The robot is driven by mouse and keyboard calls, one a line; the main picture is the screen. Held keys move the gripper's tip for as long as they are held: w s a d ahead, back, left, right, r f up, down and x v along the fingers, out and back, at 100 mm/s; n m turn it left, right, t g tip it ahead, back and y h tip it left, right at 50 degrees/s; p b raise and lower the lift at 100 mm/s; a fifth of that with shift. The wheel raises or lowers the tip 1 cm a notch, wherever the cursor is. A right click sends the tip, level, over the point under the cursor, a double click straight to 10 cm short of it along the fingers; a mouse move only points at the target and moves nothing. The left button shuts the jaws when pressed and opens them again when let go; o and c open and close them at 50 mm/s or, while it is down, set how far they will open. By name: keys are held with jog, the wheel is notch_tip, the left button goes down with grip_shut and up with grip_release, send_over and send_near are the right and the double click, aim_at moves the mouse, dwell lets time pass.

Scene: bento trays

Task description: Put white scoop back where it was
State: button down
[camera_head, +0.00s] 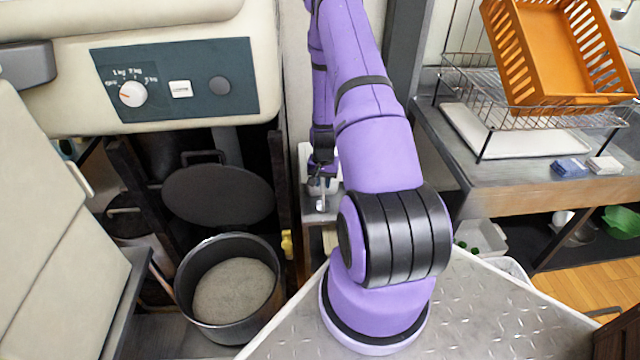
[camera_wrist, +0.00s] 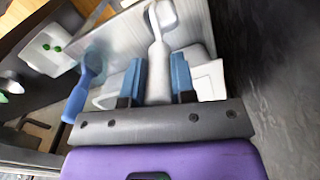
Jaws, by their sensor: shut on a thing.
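In the wrist view the white scoop (camera_wrist: 157,58) has its handle between the two blue fingertips of my gripper (camera_wrist: 157,82), which is shut on it. Its small bowl points away from my gripper, towards the top of the picture. A white holder (camera_wrist: 211,80) shows behind and beside the fingers. I cannot tell whether the scoop touches it. A blue scoop (camera_wrist: 88,75) stands left of my gripper, apart from it. In the head view my gripper (camera_head: 322,172) is small and partly hidden by the arm, over a narrow shelf between the cooker and the right counter.
A dark pot (camera_head: 190,318) with pale grey contents stands lower left, its lid (camera_head: 218,195) behind it. The cream cooker (camera_head: 60,105) is at the left. A wire rack (camera_head: 480,85) with an orange crate (camera_head: 550,108) stands on the right counter. Dark wall lies right in the wrist view.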

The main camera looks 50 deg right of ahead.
jog(key=shift+w+d+f, duration=0.3)
jog(key=shift+w+f, duration=0.15)
jog(key=shift+f, duration=0.2)
jog(key=shift+w+d+f, duration=0.3)
jog(key=shift+w+f, duration=0.15)
jog(key=shift+f, duration=0.15)
jog(key=shift+w+d+f, duration=0.3)
jog(key=shift+w+f, duration=0.15)
jog(key=shift+f, duration=0.35)
jog(key=c, duration=0.9)
grip_release()
jog(key=shift+c, duration=0.2)
notch_tip(320, 180, up, 12)
